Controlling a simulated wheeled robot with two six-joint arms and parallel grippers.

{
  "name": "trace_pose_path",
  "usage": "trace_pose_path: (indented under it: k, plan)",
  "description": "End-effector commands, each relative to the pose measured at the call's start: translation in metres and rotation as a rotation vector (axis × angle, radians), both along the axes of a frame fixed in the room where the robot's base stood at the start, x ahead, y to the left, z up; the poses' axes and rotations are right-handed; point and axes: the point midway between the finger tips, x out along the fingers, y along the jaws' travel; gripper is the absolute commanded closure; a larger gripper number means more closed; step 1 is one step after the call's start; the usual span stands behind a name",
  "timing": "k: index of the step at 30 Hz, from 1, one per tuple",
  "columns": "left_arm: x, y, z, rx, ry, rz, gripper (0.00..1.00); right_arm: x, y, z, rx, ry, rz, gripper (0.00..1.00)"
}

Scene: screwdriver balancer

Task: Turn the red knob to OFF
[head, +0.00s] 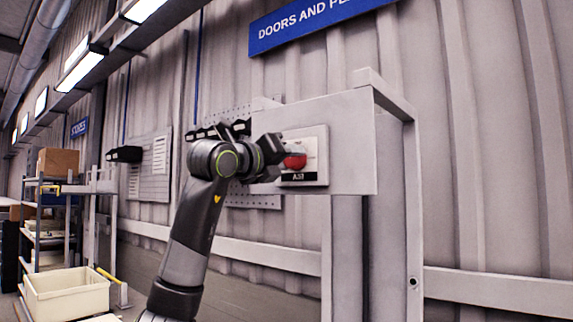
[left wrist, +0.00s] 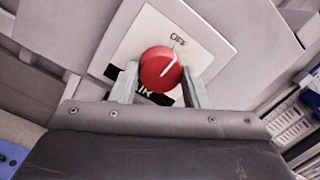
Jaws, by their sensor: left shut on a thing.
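The red knob (head: 295,161) sits on a pale square plate (head: 316,146) on the front of a grey cabinet. In the left wrist view, the round knob (left wrist: 160,67) bears a white pointer line slanting up and right, toward the printed OFF mark (left wrist: 178,39) on the plate. My left gripper (head: 284,158) reaches the knob from the left in the head view. In the left wrist view, its two fingers (left wrist: 160,84) are shut on the knob from both sides. A black label below the knob is partly hidden there. My right gripper is not in view.
The grey cabinet (head: 350,140) stands out from a corrugated wall. A perforated panel (head: 255,200) is behind my left arm. A cream bin (head: 65,295) and shelving with a cardboard box (head: 60,161) stand at the left. A blue sign (head: 300,22) hangs above.

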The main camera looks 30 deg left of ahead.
Motion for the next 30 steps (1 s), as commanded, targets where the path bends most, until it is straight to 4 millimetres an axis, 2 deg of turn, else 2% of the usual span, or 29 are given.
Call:
trace_pose_path:
  k: [20,21,26,30]
  plan:
    - [-0.0004,0.0001,0.0013,-0.068,0.002,0.001,0.81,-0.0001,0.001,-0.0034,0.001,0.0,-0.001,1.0]
    - [-0.0003,0.0,0.0013,-0.068,0.002,0.001,0.57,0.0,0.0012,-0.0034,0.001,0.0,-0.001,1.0]
    - [-0.0003,0.0001,0.001,-0.066,0.003,0.0,0.37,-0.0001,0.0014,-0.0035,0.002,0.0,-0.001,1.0]
    - [-0.0003,0.0,0.0007,-0.066,0.004,0.001,0.37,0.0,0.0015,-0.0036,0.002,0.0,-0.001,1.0]
